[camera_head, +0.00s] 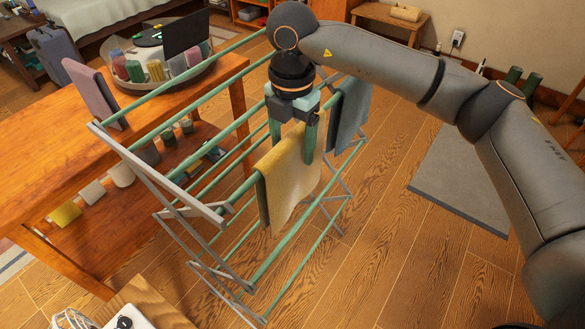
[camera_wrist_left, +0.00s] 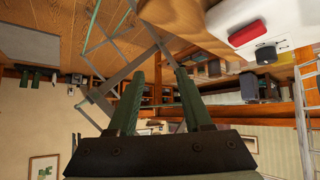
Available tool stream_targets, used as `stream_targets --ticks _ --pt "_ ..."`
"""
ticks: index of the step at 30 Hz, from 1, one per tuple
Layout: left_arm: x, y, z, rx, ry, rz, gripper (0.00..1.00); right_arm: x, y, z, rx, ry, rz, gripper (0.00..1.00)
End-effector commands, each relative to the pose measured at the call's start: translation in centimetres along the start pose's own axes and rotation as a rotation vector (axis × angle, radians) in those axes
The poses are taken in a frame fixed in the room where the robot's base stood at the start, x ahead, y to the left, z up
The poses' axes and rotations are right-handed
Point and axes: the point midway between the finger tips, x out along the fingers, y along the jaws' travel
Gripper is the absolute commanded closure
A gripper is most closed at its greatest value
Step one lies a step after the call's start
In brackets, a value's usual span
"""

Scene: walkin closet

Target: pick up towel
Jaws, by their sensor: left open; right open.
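A yellow towel (camera_head: 290,183) hangs over a rail of the green-and-grey drying rack (camera_head: 207,213) in the head view. My right gripper (camera_head: 293,152) is above it, pointing down and open. One finger overlaps the towel's front face and the other is at its upper edge; I cannot tell whether they touch it. A blue-grey towel (camera_head: 350,112) hangs on the rack behind and to the right. A mauve towel (camera_head: 92,92) hangs at the rack's left end. My left gripper (camera_wrist_left: 157,92) shows only in the left wrist view, open, with nothing between its fingers.
A wooden table (camera_head: 45,140) stands left of the rack, with a round tray (camera_head: 165,75) of rolled items on it. A grey mat (camera_head: 462,180) lies on the floor at right. Wooden floor (camera_head: 385,240) is clear in front of the mat.

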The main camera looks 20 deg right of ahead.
Motion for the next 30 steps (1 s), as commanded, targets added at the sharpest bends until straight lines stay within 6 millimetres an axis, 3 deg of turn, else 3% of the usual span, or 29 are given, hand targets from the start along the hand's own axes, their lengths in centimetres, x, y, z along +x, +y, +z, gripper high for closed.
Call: stream_targets --ticks 10,20,30 --pt "-0.6 0.0 -1.0 0.001 0.005 0.000 0.50 4.5 -0.2 0.0 0.000 0.002 -0.002 0.24" --pt "-0.6 0.0 -1.1 0.001 0.007 0.000 0.50 5.2 -0.2 0.0 0.000 0.000 0.000 0.25" --pt "-0.6 0.0 -1.1 0.001 0.007 0.000 0.50 5.2 -0.2 0.0 0.000 0.000 0.000 0.63"
